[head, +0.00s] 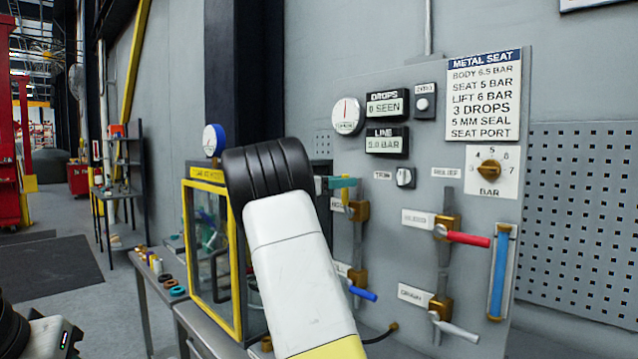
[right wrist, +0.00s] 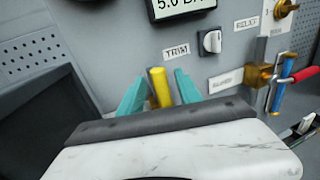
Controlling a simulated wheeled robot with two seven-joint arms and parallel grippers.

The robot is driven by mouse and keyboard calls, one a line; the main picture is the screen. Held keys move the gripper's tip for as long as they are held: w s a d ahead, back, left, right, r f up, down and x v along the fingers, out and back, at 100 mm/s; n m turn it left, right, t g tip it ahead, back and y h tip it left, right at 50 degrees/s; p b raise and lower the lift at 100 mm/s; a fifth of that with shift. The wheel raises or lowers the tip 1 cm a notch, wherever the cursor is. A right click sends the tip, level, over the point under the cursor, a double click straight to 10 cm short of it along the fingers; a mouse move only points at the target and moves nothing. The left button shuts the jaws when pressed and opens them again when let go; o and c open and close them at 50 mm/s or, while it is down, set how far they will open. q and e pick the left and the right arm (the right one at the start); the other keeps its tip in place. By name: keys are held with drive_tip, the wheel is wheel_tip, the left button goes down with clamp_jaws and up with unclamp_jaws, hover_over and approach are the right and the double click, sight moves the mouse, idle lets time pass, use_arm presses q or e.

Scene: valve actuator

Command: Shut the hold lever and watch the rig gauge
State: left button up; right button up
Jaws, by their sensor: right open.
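My right gripper (head: 342,184) reaches the upper left valve on the panel, its teal fingers partly hidden by my arm in the head view. In the right wrist view the open jaws (right wrist: 159,86) stand on either side of a yellow lever (right wrist: 160,89); I cannot tell whether they touch it. The label beside this valve is partly covered, so I cannot read it as the hold lever. A round white gauge (head: 347,115) sits on the panel, and a blue-rimmed gauge (head: 213,140) stands on the yellow-framed box. I cannot tell which is the rig gauge. My left gripper is out of view.
A red lever (head: 467,239), a blue lever (head: 362,293) and a white lever (head: 456,331) project from the panel (head: 545,75) nearby. The line display (head: 387,140) reads 5.0 BAR and the drops display (head: 386,104) reads 0 SEEN. The yellow-framed box (head: 188,262) stands left of my arm.

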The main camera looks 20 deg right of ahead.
drive_tip(key=shift+d, duration=0.65)
clamp_jaws()
idle(1.0)
